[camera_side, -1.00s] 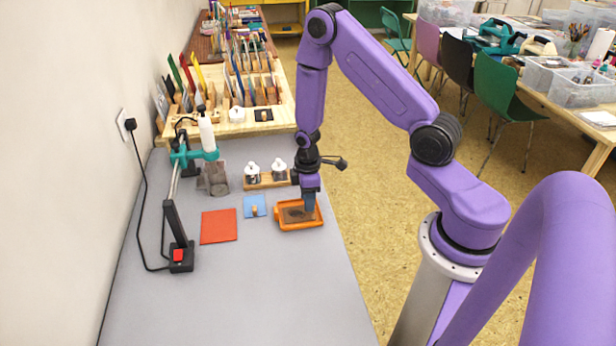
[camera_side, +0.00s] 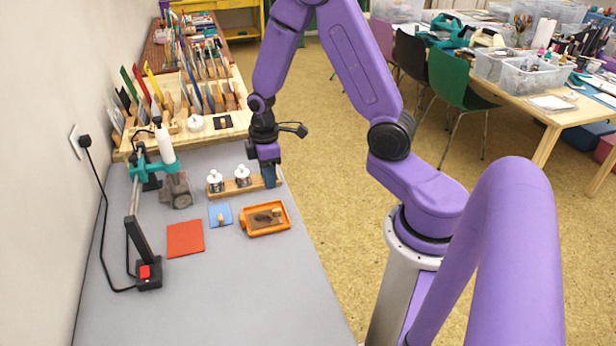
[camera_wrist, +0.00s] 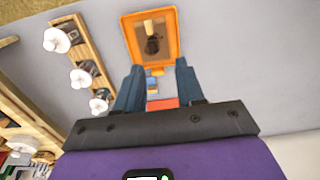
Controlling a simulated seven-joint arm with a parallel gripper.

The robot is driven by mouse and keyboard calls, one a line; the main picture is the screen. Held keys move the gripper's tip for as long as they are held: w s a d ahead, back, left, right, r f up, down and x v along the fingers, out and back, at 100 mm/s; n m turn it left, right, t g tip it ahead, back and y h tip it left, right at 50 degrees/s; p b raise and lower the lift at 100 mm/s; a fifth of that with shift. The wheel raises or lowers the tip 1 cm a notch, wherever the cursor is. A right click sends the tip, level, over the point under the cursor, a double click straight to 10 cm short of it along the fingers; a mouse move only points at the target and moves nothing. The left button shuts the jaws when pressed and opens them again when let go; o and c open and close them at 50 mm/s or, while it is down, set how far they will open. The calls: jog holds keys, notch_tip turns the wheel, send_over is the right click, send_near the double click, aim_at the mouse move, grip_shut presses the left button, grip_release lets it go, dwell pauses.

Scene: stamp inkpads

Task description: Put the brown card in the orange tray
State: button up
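The orange tray (camera_side: 249,232) lies on the grey table. The brown card (camera_side: 259,222) lies flat inside it, with a small pale wooden knob and a dark patch. The wrist view shows the tray (camera_wrist: 130,39) and the card (camera_wrist: 166,43) beyond my fingertips. My gripper (camera_side: 269,184) is raised behind the tray, apart from it, near the wooden bottle rack. In the wrist view my gripper (camera_wrist: 158,72) has its two fingers spread with nothing between them.
A blue card (camera_side: 214,219) with a wooden knob and a red square (camera_side: 185,240) lie left of the tray. A wooden rack (camera_side: 231,187) with white-topped bottles stands behind. A teal-clamped stand (camera_side: 141,225) is at left. The front table is clear.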

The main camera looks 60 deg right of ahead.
jog(key=s+a+r+n, duration=0.2)
jog(key=s+a+r, duration=0.7)
jog(key=s+a, duration=0.15)
jog(key=s+a+r+n, duration=0.1)
jog(key=s+r, duration=0.4)
jog(key=s, duration=0.7)
jog(key=shift+s, duration=0.3)
